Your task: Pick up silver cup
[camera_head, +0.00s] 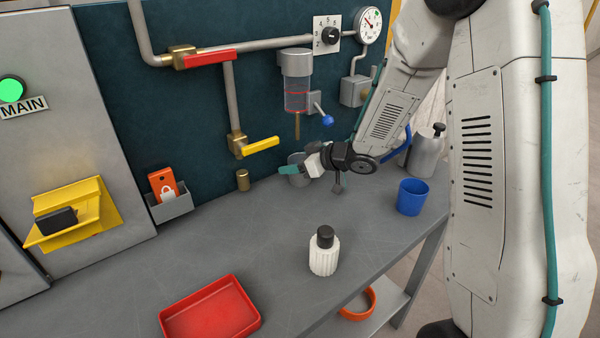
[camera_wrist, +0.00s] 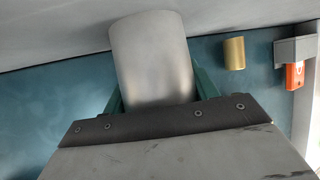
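The silver cup (camera_wrist: 152,60) is a plain matte cylinder. In the wrist view it lies between the two green fingers of my gripper (camera_wrist: 157,95), one along each side. The fingertips are partly hidden by the cup, and I cannot tell whether both fingers press on it. In the head view the cup (camera_head: 297,158) is at the back of the bench by the panel, partly hidden behind my gripper (camera_head: 290,170). I cannot tell whether its base touches the bench.
A brass cylinder (camera_head: 243,180) stands left of the cup. A blue cup (camera_head: 412,197) and grey bottle (camera_head: 425,155) are to the right. A white bottle (camera_head: 323,254) and red tray (camera_head: 210,312) are in front. A blue-knobbed lever (camera_head: 327,119) sticks out above.

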